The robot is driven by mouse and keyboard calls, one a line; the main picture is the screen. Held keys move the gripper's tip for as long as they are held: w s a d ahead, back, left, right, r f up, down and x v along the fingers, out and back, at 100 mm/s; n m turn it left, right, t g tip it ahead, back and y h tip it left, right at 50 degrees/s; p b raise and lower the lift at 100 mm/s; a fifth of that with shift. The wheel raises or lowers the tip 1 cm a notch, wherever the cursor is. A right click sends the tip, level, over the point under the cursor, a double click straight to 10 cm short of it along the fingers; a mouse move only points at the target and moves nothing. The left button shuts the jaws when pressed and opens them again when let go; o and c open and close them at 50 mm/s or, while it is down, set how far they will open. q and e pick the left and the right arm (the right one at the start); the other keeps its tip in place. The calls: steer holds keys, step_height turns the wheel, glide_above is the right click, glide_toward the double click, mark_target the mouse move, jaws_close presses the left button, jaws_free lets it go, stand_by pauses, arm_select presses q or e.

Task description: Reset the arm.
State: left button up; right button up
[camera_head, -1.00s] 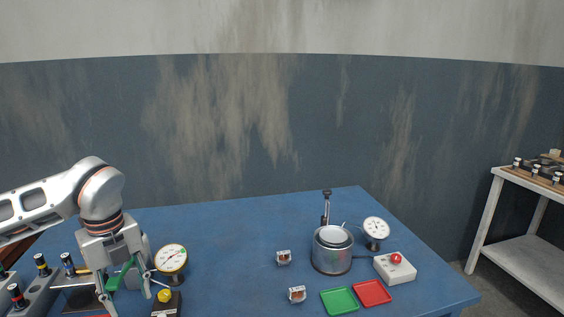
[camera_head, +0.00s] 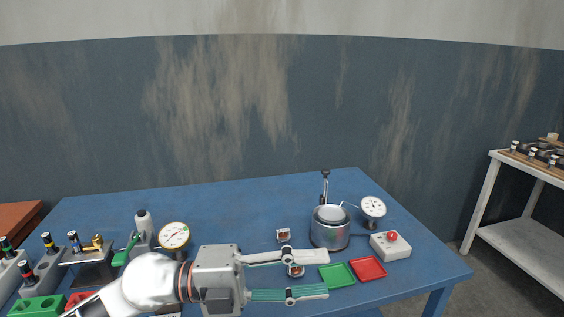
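My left gripper (camera_head: 325,274) reaches in from the bottom left, turned sideways with its fingers pointing right. Another small metal part (camera_head: 283,235) lies just behind that finger. My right gripper is not in view.
A metal pot (camera_head: 330,233) with a dial gauge (camera_head: 373,207), a red-button box (camera_head: 391,246), a green tray (camera_head: 338,275) and a red tray (camera_head: 368,268) stand right of the fingers. A gauge stand (camera_head: 174,235) and grey racks (camera_head: 44,268) are left. The table's back middle is clear.

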arm_select(q)
steer(key=w+a+r+n+t+h, duration=0.2)
steer(key=w+a+r+n+t, duration=0.3)
steer(key=r+n+t, duration=0.45)
steer(key=w+a+f+n+t+y, duration=0.5)
steer(key=a+n+t+y, duration=0.2)
steer(key=a+t, duration=0.15)
steer(key=a+f+n+g+y, duration=0.1)
steer(key=a+f+n+y, duration=0.9)
steer(key=a+f+y, duration=0.55)
steer(key=s+a+f+g+y, duration=0.1)
steer(key=s+a+f+g, duration=0.3)
steer(key=s+f, duration=0.25)
steer(key=s+a+f+n+g+y, duration=0.1)
steer(key=s+a+f+g, duration=0.25)
steer(key=s+f, duration=0.3)
steer(key=s+a+f+g+y, duration=0.1)
steer(key=s+a+f+g, duration=0.25)
steer(key=s+f, duration=0.3)
steer(key=w+d+f+n+t+h, duration=0.1)
steer(key=d+f+t+h, duration=0.1)
steer(key=d+f+h, duration=0.2)
steer(key=w+d+f+n+t+h, duration=0.1)
steer(key=d+f+n+h, duration=0.1)
steer(key=d+f, duration=0.8)
steer(key=shift+w+d+t+h, duration=0.3)
steer(key=shift+d+t+h, duration=0.1)
steer(key=shift+d+h, duration=0.45)
